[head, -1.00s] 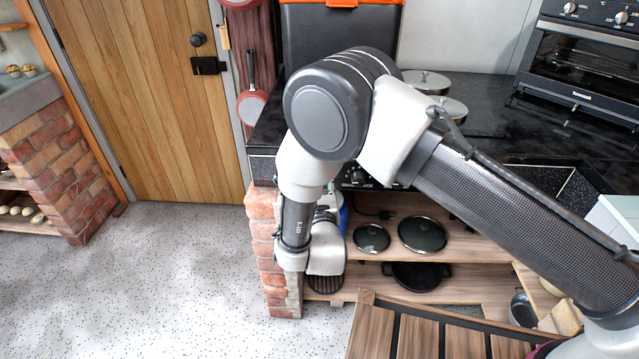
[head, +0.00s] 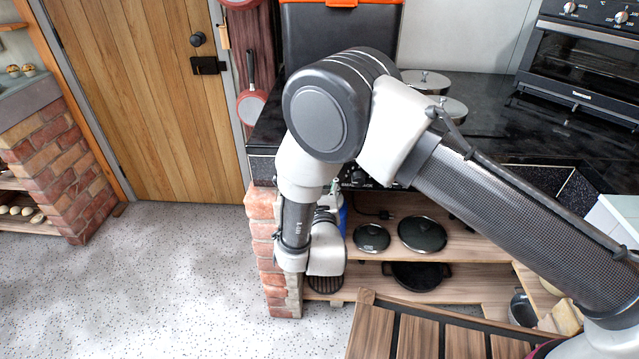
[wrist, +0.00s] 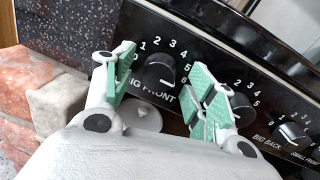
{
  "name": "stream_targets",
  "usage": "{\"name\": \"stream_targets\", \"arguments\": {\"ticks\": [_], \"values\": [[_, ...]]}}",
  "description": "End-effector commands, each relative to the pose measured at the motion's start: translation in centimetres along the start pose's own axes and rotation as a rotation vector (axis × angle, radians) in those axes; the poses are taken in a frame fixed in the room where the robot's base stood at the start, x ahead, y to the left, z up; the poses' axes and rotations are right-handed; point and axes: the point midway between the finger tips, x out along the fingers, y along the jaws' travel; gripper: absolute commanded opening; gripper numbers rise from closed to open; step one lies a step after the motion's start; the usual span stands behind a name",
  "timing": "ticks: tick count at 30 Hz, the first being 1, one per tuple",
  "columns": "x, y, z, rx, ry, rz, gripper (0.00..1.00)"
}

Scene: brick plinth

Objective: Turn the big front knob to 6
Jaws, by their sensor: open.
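The big front knob (wrist: 158,72) is black and round, on a black panel labelled BIG FRONT in the wrist view. White numbers arc over it, from 1 at its upper left to 6 at its right. A pale mark shows on the knob's lower right part; I cannot tell exactly which number it points to. My gripper (wrist: 163,88) is open, with one green-padded finger left of the knob and the other to its right. The fingers look apart from the knob. In the head view my arm hides the knob and the fingertips.
The big back knob (wrist: 243,98) and a small front knob (wrist: 292,132) sit further right on the panel. A brick pillar (head: 263,240) stands at the panel's left end. Pan lids (head: 422,234) lie on the shelf below. The speckled floor (head: 170,280) at left is clear.

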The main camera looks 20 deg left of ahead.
Motion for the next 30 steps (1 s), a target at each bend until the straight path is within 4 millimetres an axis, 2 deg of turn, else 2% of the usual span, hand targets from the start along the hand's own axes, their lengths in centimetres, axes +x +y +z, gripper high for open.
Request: {"name": "stream_targets", "arguments": {"ticks": [10,15,30], "values": [[-5.4,0.1,0.0,-0.001,0.0,0.004,0.56],[-7.1,0.1,0.0,0.0,0.0,0.002,0.56],[-7.3,0.0,0.0,0.0,0.0,0.0,0.56]]}}
